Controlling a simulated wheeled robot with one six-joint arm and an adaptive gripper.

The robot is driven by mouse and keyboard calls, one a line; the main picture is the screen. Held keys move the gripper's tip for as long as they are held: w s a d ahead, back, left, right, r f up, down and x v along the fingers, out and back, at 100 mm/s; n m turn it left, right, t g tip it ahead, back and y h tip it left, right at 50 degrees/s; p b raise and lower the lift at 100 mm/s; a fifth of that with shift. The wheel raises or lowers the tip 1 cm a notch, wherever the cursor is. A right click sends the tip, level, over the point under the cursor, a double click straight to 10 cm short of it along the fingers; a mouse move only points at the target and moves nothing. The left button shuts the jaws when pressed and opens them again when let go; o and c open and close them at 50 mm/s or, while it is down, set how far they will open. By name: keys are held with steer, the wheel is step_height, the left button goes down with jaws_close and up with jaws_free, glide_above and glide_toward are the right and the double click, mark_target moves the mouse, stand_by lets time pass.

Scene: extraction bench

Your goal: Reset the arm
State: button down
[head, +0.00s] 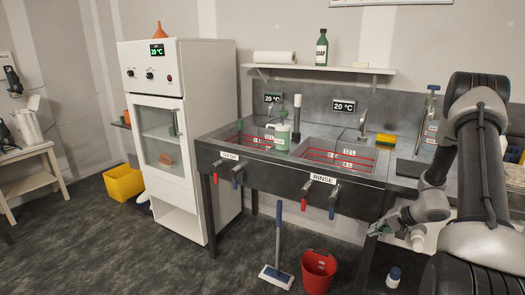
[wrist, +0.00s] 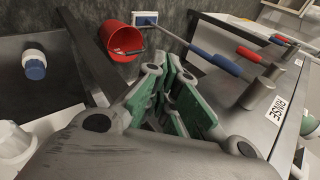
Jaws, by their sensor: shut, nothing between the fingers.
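My gripper (head: 378,229) is at the lower right of the head view, in front of the bench, to the right of the rinse sink. My arm is folded, with the upper link rising at the right edge and the wrist low. In the wrist view my gripper (wrist: 176,62) shows its green-padded fingers, shut and with nothing held. The fingers point towards the floor area with the red bucket (wrist: 122,37). The fingertips look clear of any object.
The rinse sink (head: 377,170) and its red and blue taps (wrist: 215,57) are close beside my gripper. A white bottle with a blue cap (head: 394,277) stands below it. Open floor lies left.

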steer(key=s+a+m+g+y, duration=0.1)
steer(key=s+a+g, duration=0.15)
steer(key=s, duration=0.35)
steer(key=s+a+r+n+h, duration=0.2)
steer(key=s+r, duration=0.6)
steer(key=r, duration=0.5)
steer(key=s+a+r+n+h, duration=0.2)
steer(key=s+a+r+n, duration=0.2)
steer(key=s+r, duration=0.4)
steer(key=s+a+r+n+h, duration=0.2)
steer(key=s+r, duration=0.7)
steer(key=r, duration=0.8)
steer(key=shift+a+r+n+t, duration=0.35)
steer(key=shift+a+r+n, duration=0.05)
steer(key=shift+a+n, duration=0.5)
